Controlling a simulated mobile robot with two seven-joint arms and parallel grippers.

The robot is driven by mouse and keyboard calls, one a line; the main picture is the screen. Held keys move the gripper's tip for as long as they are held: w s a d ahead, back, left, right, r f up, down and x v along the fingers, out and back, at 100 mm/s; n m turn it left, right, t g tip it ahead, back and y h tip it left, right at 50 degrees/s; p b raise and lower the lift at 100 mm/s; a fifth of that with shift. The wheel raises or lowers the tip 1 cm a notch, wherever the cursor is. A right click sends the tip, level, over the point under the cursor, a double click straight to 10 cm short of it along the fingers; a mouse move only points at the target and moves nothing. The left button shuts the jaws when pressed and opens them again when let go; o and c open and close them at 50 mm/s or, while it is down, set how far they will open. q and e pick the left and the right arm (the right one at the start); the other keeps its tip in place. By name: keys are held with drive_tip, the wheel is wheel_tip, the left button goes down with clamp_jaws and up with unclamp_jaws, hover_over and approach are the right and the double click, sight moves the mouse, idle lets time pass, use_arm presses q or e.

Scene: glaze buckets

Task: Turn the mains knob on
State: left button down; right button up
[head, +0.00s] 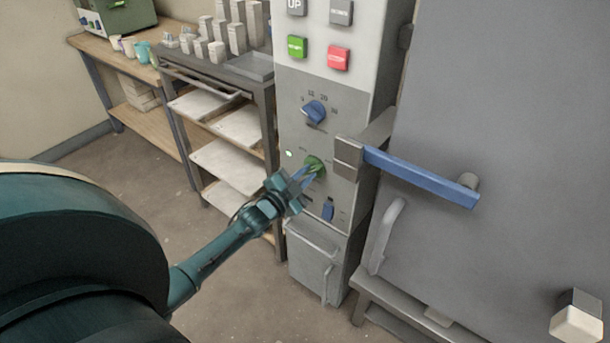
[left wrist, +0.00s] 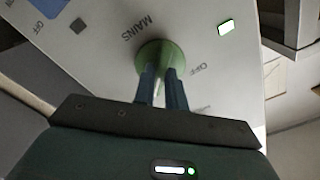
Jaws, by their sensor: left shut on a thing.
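The mains knob (head: 314,165) is green and sits on the grey control panel (head: 291,130), below a blue dial (head: 314,111). In the left wrist view the green knob (left wrist: 158,62) is seen close up, with the words MAINS and OFF printed beside it. My left gripper (head: 309,172) reaches the knob from the lower left. Its two blue fingers (left wrist: 162,85) are shut on the knob, one on each side. The knob's grip between the fingers is partly hidden. A small lit indicator (left wrist: 226,27) glows near the knob. My right gripper is not in view.
A blue lever handle (head: 420,177) juts out from the large grey door (head: 500,90), right of the knob. A blue switch (head: 328,210) sits below the knob. A shelf rack (head: 222,160) stands left of the panel.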

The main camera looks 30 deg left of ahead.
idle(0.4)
use_arm(q)
drive_tip(key=c, duration=1.4)
unclamp_jaws()
drive_tip(key=shift+c, duration=0.2)
drive_tip(key=shift+s, duration=0.1)
drive_tip(key=s+a, duration=0.1)
drive_tip(key=s, duration=1.2)
drive_tip(key=shift+p, duration=0.4)
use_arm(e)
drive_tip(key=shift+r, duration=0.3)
